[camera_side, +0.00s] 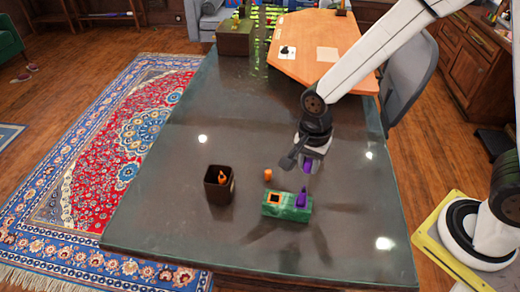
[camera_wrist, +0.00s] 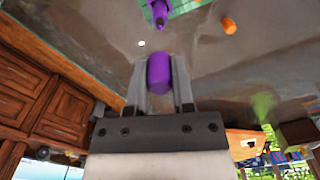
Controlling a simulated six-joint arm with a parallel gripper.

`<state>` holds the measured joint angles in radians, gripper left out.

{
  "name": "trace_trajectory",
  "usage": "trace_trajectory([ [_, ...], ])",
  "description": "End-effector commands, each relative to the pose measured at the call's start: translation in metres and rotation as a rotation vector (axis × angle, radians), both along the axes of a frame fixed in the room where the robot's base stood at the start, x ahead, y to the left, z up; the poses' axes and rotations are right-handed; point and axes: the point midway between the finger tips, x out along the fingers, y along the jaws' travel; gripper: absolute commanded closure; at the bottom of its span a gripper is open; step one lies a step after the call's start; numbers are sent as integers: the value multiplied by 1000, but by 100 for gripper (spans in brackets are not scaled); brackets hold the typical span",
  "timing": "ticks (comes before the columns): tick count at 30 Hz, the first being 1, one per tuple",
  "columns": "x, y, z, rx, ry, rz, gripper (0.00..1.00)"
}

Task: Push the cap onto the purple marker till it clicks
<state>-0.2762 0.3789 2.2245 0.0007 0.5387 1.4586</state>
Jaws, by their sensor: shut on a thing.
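My gripper (camera_side: 309,162) is shut on the purple cap (camera_side: 307,168), which also shows between the fingers in the wrist view (camera_wrist: 159,76). The purple marker (camera_side: 301,199) stands tip up in the right part of a green block (camera_side: 288,213) on the table. In the wrist view the marker (camera_wrist: 160,13) is at the top edge, with its narrow tip toward the cap. The cap is above the marker in the side view and apart from it. The inside of the cap is hidden.
An orange cap (camera_side: 267,175) stands on the dark table (camera_side: 180,230) behind the block. A dark brown cup (camera_side: 213,193) with something orange inside stands to the left. The block has an orange-rimmed square at its left. The table's left side is clear.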

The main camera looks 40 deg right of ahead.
Motion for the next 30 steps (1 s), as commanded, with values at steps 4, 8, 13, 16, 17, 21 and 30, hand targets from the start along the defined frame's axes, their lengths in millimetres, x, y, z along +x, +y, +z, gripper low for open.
trace_trajectory([
  [4,0,0,-6,0,1,0,100],
  [8,0,0,-14,0,1,-1,100],
  [13,0,0,-23,-1,2,-1,100],
  [16,0,0,-29,0,1,-1,100],
  [17,0,0,-30,0,1,-1,100],
  [21,0,0,-38,0,0,-1,100],
  [30,0,0,-49,0,-1,-1,100],
])
